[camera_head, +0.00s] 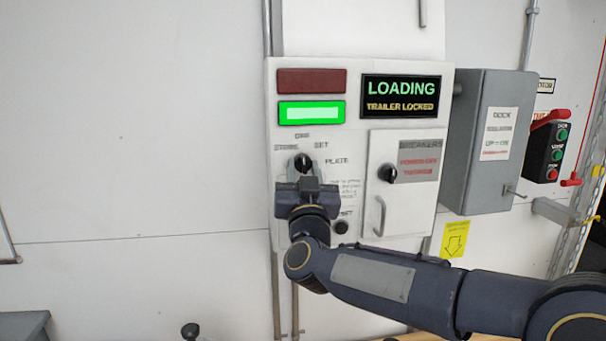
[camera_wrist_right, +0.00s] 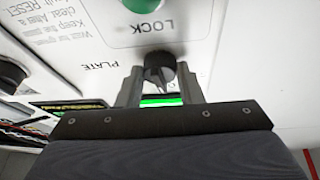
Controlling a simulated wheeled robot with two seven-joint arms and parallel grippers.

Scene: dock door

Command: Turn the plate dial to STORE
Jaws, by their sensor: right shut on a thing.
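The plate dial is a black knob (camera_head: 303,162) on the white control panel (camera_head: 345,245), with STORE, ONE and SET lettering around its top and PLATE to its right. My right gripper (camera_head: 304,166) reaches it from below and is shut on the knob. In the right wrist view the knob (camera_wrist_right: 159,67) sits between the two grey fingers of my gripper (camera_wrist_right: 159,88). In the head view the knob's pointer is too small to read surely. My left gripper is not in view.
A lit green lamp (camera_head: 311,112) sits under a dark red one (camera_head: 311,81). The display (camera_head: 401,96) reads LOADING, TRAILER LOCKED. A breakers door (camera_head: 404,190) with a black knob and handle is to the right. A grey box (camera_head: 487,140) stands out beyond it.

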